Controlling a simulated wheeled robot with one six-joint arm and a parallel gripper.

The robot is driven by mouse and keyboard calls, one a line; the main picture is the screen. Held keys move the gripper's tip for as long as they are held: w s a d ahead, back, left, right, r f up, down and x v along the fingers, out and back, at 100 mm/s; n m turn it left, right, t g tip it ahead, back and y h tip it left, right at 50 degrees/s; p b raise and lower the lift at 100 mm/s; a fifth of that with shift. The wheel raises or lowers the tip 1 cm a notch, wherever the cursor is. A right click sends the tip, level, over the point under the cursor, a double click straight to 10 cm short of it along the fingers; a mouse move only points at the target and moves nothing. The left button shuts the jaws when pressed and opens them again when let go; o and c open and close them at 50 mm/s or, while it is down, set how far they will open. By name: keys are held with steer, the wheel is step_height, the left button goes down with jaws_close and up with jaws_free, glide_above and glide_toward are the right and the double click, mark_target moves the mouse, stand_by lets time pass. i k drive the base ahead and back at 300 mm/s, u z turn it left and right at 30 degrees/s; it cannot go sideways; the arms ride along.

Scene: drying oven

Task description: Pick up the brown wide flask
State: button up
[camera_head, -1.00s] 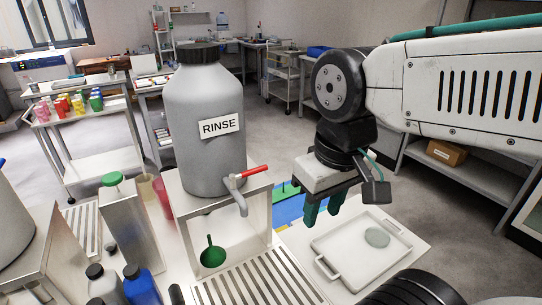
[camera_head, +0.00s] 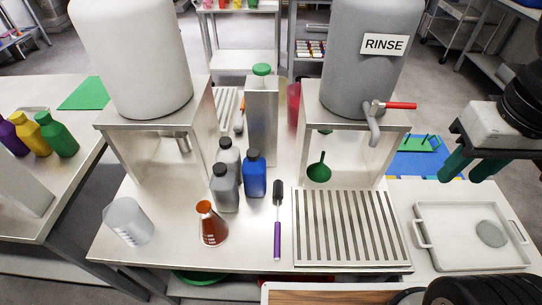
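The brown wide flask (camera_head: 212,227) stands upright near the front edge of the white counter, left of the middle of the picture. It is a conical, orange-brown flask with a narrow neck and a wide base. My gripper (camera_head: 472,168) hangs at the right side of the picture, above the area behind the white tray and far to the right of the flask. Its two green fingers point down and stand apart with nothing between them.
A clear beaker (camera_head: 129,221) stands left of the flask. Grey bottles and a blue bottle (camera_head: 254,174) stand close behind. A purple-handled brush (camera_head: 278,222) and a slatted drain rack (camera_head: 347,226) lie to its right. The white tray (camera_head: 470,262) holds a round disc.

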mark_target(213, 230)
steer(key=u, duration=0.35)
steer(key=k, duration=0.45)
steer(key=u, duration=1.05)
steer(key=k, duration=0.9)
steer(key=z, duration=0.2)
steer(key=i, duration=0.8)
steer(key=z, duration=0.55)
